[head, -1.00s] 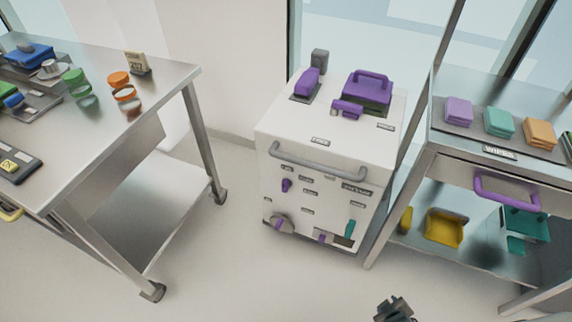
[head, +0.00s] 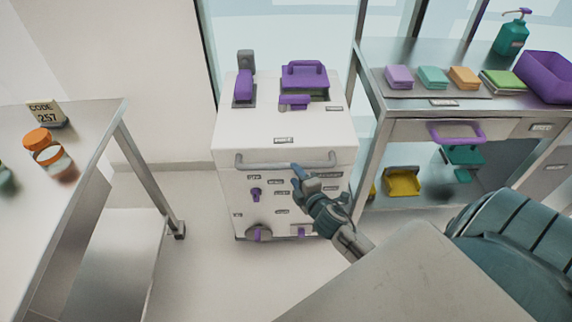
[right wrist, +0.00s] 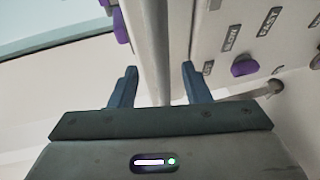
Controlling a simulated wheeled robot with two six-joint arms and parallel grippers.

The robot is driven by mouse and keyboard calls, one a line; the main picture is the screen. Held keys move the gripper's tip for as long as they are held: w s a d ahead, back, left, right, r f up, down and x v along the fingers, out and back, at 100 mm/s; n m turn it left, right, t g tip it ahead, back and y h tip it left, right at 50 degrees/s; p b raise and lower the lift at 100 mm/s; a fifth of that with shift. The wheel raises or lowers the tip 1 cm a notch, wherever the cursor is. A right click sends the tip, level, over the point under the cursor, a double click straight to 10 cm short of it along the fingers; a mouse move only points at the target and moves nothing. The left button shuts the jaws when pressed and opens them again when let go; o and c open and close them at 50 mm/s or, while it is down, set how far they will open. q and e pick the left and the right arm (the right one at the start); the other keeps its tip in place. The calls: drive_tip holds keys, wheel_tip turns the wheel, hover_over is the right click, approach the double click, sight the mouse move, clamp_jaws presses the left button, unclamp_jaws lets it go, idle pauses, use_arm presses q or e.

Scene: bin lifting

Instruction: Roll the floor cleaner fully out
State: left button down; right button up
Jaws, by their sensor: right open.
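The floor cleaner (head: 282,130) is a white box with purple parts on top and on its front, standing between two metal tables. A grey bar handle (head: 262,164) runs across its upper front. My right gripper (head: 298,171) is at the right half of this handle. In the right wrist view the open fingers of my right gripper (right wrist: 160,82) stand on either side of the grey handle bar (right wrist: 150,45), with gaps between bar and fingers. My left gripper is not in view.
A metal table (head: 75,140) with jars and a code card (head: 46,113) stands at left. A metal cart (head: 380,75) with coloured wipes and a drawer with a purple handle (head: 457,132) stands close on the cleaner's right. The floor (head: 205,270) in front is partly clear.

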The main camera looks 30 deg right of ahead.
sight(290, 168)
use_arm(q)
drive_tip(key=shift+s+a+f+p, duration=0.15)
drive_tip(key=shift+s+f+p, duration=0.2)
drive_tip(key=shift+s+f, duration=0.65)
use_arm(e)
drive_tip(key=x, duration=0.6)
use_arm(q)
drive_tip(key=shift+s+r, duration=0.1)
use_arm(e)
clamp_jaws()
